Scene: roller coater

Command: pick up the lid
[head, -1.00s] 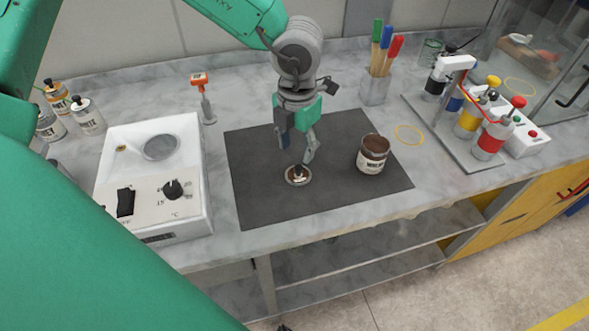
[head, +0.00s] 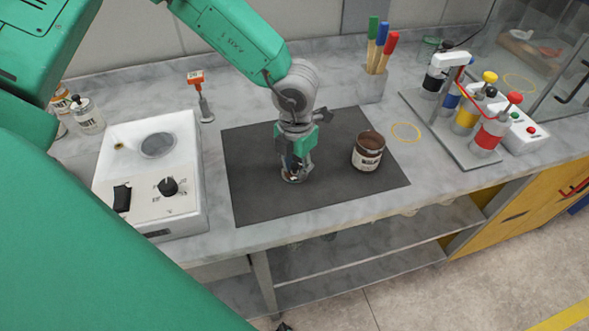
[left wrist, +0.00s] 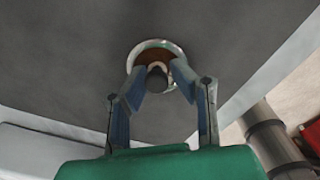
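The lid (head: 291,180) is a small round piece with a metal rim, lying on the dark mat (head: 335,192). My left gripper (head: 297,172) points down right over it and partly hides it in the head view. In the left wrist view, the lid (left wrist: 148,49) shows a bright rim, a brown inner ring and a dark central knob. The left gripper's fingertips (left wrist: 160,83) are apart, one on each side of the knob, with gaps showing between. The brown open jar (head: 368,153) stands upright on the mat to the right. My right gripper is not in view.
A white hotplate-like device (head: 150,178) stands left of the mat. A cup of coloured-handled brushes (head: 373,86) is behind it. A rack with coloured bottles (head: 466,120) stands at right. The counter's front edge runs just below the mat.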

